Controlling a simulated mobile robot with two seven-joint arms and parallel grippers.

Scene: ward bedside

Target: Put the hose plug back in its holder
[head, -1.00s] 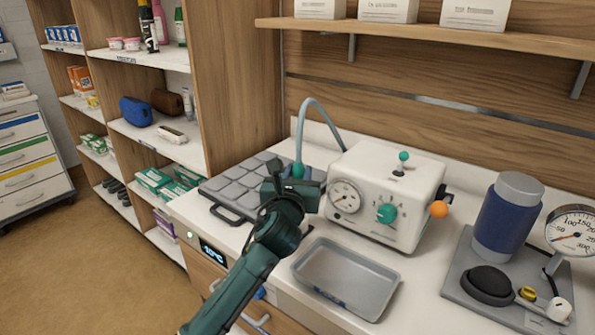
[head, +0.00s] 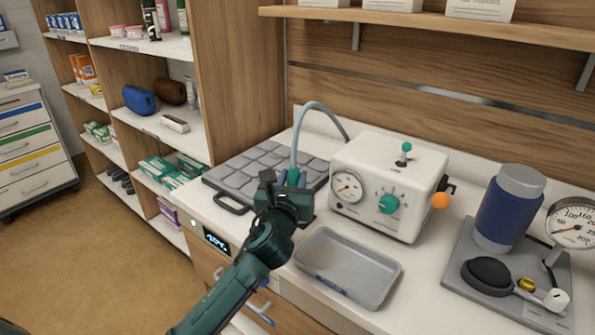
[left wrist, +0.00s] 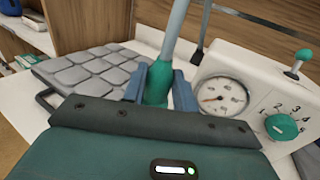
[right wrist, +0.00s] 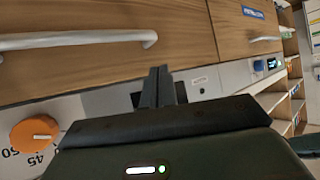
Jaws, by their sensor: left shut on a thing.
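The hose plug (left wrist: 158,82) is a teal-green end piece on a grey-blue hose (head: 318,105). My left gripper (head: 290,182) is shut on it, in front of the white machine's left side. The left wrist view shows the plug upright between the two fingers (left wrist: 160,84), with the hose rising from it. The hose arches up and back behind the machine. A black bracket (head: 449,187) with an orange ball sits on the machine's right side; I cannot tell whether it is the holder. My right gripper (right wrist: 160,88) is shut and empty; it is outside the head view.
The white machine (head: 375,165) has a gauge and green knob. A grey padded mat (head: 225,180) lies left of it, an empty metal tray (head: 345,262) in front. A grey base (head: 455,270) with a blue cylinder (head: 507,210) stands right. Drawers lie below the counter.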

